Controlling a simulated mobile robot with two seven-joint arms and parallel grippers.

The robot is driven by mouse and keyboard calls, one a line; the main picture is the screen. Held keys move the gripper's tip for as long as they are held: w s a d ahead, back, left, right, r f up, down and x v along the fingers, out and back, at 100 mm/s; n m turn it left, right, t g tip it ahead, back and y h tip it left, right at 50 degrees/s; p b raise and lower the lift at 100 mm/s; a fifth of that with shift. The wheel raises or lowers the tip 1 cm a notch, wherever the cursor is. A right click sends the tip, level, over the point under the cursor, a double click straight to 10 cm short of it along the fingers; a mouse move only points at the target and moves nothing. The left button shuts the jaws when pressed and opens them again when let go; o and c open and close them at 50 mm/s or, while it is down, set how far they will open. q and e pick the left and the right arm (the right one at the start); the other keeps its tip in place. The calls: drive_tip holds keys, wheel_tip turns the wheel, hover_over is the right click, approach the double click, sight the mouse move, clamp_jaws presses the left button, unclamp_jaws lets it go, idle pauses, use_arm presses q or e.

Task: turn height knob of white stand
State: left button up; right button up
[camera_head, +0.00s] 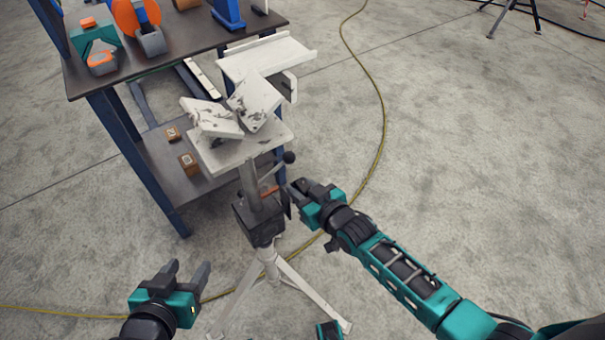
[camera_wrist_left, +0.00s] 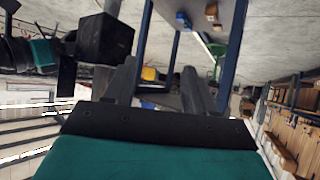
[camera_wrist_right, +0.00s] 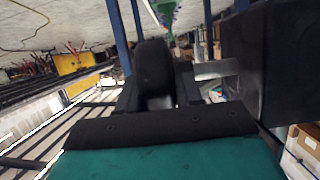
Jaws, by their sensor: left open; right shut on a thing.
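The white stand (camera_head: 251,185) stands at the centre of the head view, with a black housing (camera_head: 259,222) on its column and splayed white legs below. My right gripper (camera_head: 296,192) is beside the housing's right side. In the right wrist view, a dark rounded knob (camera_wrist_right: 153,70) sits between its fingers, shut on it; a light shaft (camera_wrist_right: 215,69) runs from there toward the housing (camera_wrist_right: 270,60). The knob's turn angle cannot be told. My left gripper (camera_head: 188,272) is open and empty, low and left of the stand. The left wrist view also shows the housing (camera_wrist_left: 104,38).
The stand's head carries tilted, worn white plates (camera_head: 254,101). A ball-ended lever (camera_head: 288,157) sticks out below them. A blue-legged workbench (camera_head: 176,63) with tools stands close behind, its lower shelf holding small brown boxes (camera_head: 188,163). A yellow cable (camera_head: 383,120) crosses the floor.

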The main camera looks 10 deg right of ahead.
drive_tip(key=g+p, duration=0.1)
drive_tip(key=p, duration=0.1)
drive_tip(key=r+g+h+p, duration=0.1)
drive_tip(key=p, duration=0.1)
drive_tip(key=shift+w+g+p, duration=0.1)
drive_tip(key=shift+g+p, duration=0.2)
drive_tip(key=shift+p, duration=0.05)
drive_tip(key=g+p, duration=0.1)
drive_tip(key=g+h+p, duration=0.1)
drive_tip(key=p, duration=0.1)
drive_tip(key=shift+w+f, duration=0.1)
drive_tip(key=shift+f, duration=0.15)
drive_tip(key=shift+f+g+p, duration=0.1)
drive_tip(key=shift+g+p, duration=0.3)
drive_tip(key=shift+g, duration=0.3)
drive_tip(key=shift+g+h, duration=0.3)
drive_tip(key=shift+f+g+h+p, duration=0.3)
drive_tip(key=shift+g+p, duration=0.1)
drive_tip(key=shift+g, duration=0.3)
use_arm(q)
wheel_tip(320, 180, up, 7)
drive_tip(key=s+a+y, duration=0.1)
drive_tip(key=a, duration=0.1)
drive_tip(key=shift+s+a, duration=0.25)
drive_tip(key=shift+a, duration=0.1)
use_arm(e)
drive_tip(key=shift+f+g+h, duration=0.1)
drive_tip(key=shift+g+h, duration=0.2)
drive_tip(key=shift+g, duration=0.5)
